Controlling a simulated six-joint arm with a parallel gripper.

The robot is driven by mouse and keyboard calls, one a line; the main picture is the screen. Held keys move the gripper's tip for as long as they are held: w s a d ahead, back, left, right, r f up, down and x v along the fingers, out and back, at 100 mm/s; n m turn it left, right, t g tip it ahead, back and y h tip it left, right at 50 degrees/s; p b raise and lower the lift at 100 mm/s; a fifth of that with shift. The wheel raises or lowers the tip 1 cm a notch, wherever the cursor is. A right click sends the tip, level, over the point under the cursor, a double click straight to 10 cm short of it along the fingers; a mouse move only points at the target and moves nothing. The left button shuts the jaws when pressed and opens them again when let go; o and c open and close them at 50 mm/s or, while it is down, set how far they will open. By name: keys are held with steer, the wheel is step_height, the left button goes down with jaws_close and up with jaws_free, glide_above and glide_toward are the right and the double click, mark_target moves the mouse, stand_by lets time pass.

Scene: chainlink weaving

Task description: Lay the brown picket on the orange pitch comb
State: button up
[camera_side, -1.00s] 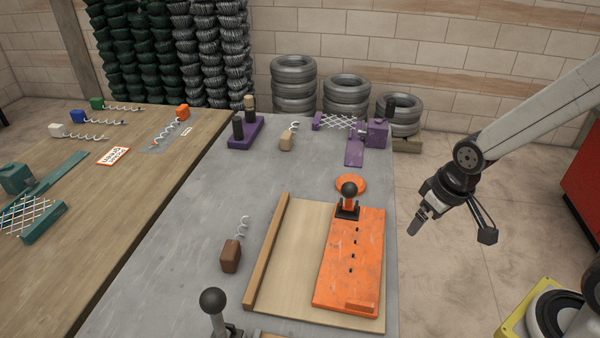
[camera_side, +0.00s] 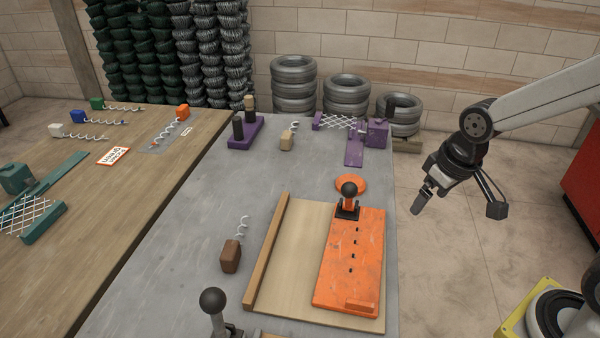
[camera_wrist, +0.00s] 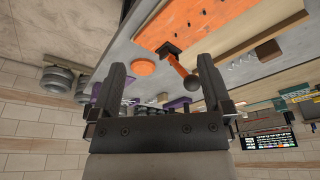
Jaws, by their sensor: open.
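The brown picket (camera_side: 231,256) is a brown block with a pale wire coil rising from it. It stands on the grey table left of the wooden board, and also shows at the right of the wrist view (camera_wrist: 268,51). The orange pitch comb (camera_side: 346,284) is a flat orange plate with a row of dark pegs, lying on the right of the board. It shows at the top of the wrist view (camera_wrist: 180,28). My gripper (camera_side: 418,201) hangs right of the table, away from both. In the wrist view its two fingers (camera_wrist: 162,80) are apart with nothing held between them.
A black-knobbed lever (camera_side: 348,198) stands at the comb's far end by an orange disc (camera_side: 351,183). Another knobbed lever (camera_side: 214,308) is at the front. A wooden rail (camera_side: 267,254) separates picket and comb. Purple fixtures (camera_side: 376,134) and a tan picket (camera_side: 287,140) stand farther back.

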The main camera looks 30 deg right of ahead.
steer(key=w+a+r+n, duration=0.1)
steer(key=w+a+n, duration=0.1)
steer(key=w+a, duration=0.45)
steer(key=n+y, duration=0.3)
steer(key=n, duration=0.5)
glide_above(231, 249)
steer(key=s+d, duration=0.2)
steer(key=f, duration=0.1)
step_height(231, 249, down, 10)
steer(key=shift+d, duration=0.25)
steer(key=shift+f, duration=0.2)
steer(key=shift+x, duration=1.05)
steer(key=shift+a+y, duration=0.15)
steer(key=shift+y, duration=0.15)
steer(key=shift+f, duration=0.15)
